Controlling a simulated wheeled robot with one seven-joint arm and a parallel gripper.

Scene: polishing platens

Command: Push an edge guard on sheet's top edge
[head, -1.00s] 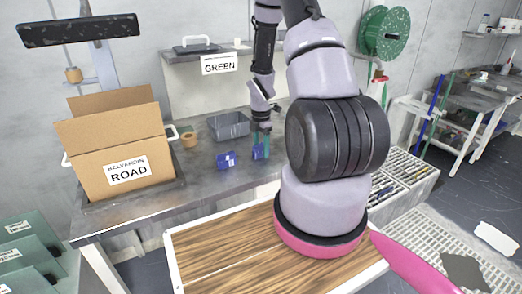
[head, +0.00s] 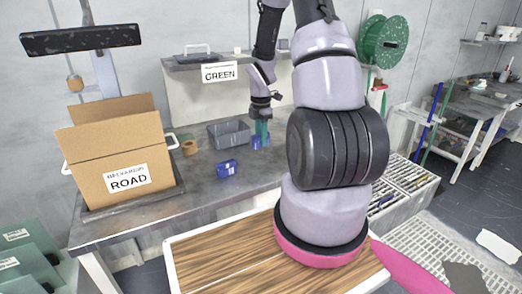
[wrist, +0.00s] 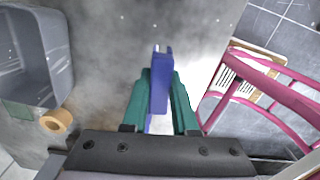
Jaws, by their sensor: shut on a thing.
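My gripper (head: 261,134) is above the back of the grey bench in the head view, fingers pointing down. Its teal fingers are shut on a blue edge guard (wrist: 159,88), a narrow slotted piece seen end-on between the fingertips in the wrist view. A second blue edge guard (head: 226,168) lies on the bench to the left of my gripper.
A cardboard box (head: 122,165) marked ROAD stands on the bench's left. A grey bin (head: 229,133) and a tan tape roll (head: 189,148) are near my gripper. A wood-topped surface (head: 225,255) is in front. A GREEN sign (head: 219,72) hangs behind.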

